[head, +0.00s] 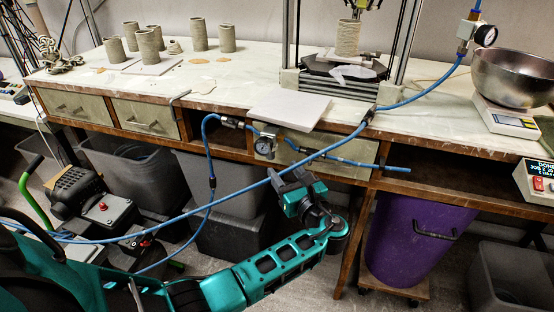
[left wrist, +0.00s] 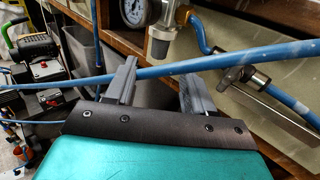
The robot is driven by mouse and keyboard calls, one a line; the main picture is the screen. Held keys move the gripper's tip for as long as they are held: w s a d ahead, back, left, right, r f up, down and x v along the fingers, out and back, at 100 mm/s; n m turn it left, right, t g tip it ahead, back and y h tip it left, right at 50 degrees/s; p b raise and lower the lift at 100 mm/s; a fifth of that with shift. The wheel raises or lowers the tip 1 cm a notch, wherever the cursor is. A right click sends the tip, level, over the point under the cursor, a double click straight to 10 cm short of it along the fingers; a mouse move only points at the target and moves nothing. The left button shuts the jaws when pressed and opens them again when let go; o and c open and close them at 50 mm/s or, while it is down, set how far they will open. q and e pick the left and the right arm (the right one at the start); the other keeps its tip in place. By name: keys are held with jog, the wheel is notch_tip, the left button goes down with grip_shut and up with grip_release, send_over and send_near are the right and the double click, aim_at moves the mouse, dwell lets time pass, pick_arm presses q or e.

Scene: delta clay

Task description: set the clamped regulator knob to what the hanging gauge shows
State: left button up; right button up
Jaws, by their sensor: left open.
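The regulator (head: 268,137) is at the bench's front edge, with a small white-faced gauge (head: 263,147). In the left wrist view its grey cylindrical knob (left wrist: 158,48) points downward beside its round gauge (left wrist: 138,10), which is cut by the top edge. Another gauge (head: 485,36) hangs on a blue hose at the upper right of the head view; its reading is too small to tell. My left gripper (head: 289,179) is open below the regulator. In the left wrist view its fingers (left wrist: 158,76) stand apart below the knob, not touching it. My right gripper is not in view.
A blue hose (left wrist: 230,62) crosses just in front of my left fingers. A valve fitting (left wrist: 240,76) is to their right. A white board (head: 290,109) overhangs the bench edge above. A purple bin (head: 408,240) stands right of my arm; grey bins (head: 235,185) stand behind it.

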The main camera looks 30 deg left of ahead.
pick_arm(q)
jog(key=v, duration=0.6)
jog(key=shift+d+p, duration=0.2)
jog(key=shift+p, duration=0.1)
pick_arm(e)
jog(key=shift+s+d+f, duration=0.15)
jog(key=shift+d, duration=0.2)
pick_arm(q)
jog(key=shift+s, duration=0.1)
jog(key=s+a+m+t+h+b, duration=0.3)
jog(key=a+m+t+h, duration=0.1)
jog(key=a+m+h, duration=0.4)
jog(key=s+a+m+t+h+b, duration=0.35)
jog(key=a+m+h, duration=0.25)
jog(key=a+h, duration=0.3)
jog(key=w+d+h+b, duration=0.1)
jog(key=w+d, duration=0.3)
jog(key=w, duration=0.9)
jog(key=shift+w, duration=0.2)
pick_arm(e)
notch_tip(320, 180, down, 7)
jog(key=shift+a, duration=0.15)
